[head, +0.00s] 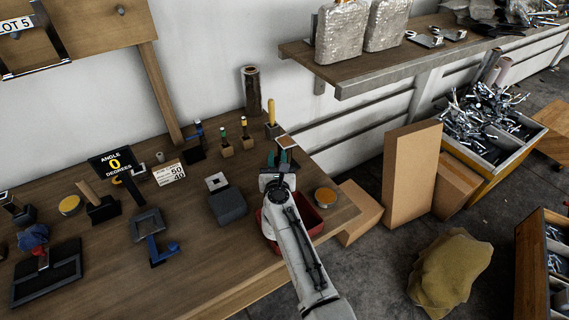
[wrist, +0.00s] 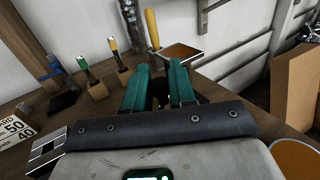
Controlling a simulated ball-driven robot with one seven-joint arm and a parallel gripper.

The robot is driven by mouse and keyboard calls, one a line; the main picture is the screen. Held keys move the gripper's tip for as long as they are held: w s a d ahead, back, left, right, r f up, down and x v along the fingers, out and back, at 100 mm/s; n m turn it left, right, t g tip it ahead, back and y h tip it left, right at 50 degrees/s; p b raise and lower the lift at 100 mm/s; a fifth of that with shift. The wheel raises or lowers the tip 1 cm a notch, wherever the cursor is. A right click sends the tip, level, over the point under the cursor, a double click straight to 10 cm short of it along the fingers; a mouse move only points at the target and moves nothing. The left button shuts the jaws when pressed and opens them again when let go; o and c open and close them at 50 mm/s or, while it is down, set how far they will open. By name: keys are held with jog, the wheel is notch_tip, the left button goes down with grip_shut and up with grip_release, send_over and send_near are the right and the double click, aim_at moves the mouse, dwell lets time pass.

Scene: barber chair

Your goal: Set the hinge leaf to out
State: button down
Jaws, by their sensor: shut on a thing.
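A small brown plate with a pale rim, which looks like the hinge leaf (head: 288,142), stands near the bench's back right edge. It also shows just beyond my fingertips in the wrist view (wrist: 182,51), tilted. My gripper (head: 282,158) reaches over the bench from the front. Its two green fingers (wrist: 158,82) are shut on a dark part at the base of the leaf, with a narrow gap showing between them. The hinge itself and the exact grip point are hidden by the fingers.
A yellow-handled tool (head: 271,112) stands close behind the fingers, with green and yellow-handled tools in wooden blocks to the left. A red tray (head: 311,221) lies under my arm. A grey block (head: 229,206) sits left. Cardboard boxes (head: 412,172) stand right of the bench.

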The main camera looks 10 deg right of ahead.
jog(key=w+m+g+h+b, duration=0.1)
jog(key=h+b, duration=0.1)
jog(key=b, duration=0.2)
jog(key=w+a+m+g+h+b, duration=0.1)
jog(key=m+h+b, duration=0.1)
jog(key=b, duration=0.3)
jog(key=w+a+m+g+h+b, duration=0.1)
jog(key=m+h+b, duration=0.1)
jog(key=h+b, duration=0.1)
jog(key=shift+a+r+b, duration=0.1)
jog(key=shift+a+b, duration=0.05)
jog(key=shift+b, duration=0.75)
jog(key=shift+r+m+g+h+b, duration=0.15)
jog(key=shift+m+g+h+b, duration=0.15)
jog(key=shift+g+h+b, duration=0.1)
jog(key=c, duration=1.1)
grip_release()
jog(key=shift+o, duration=0.2)
jog(key=v, duration=1.1)
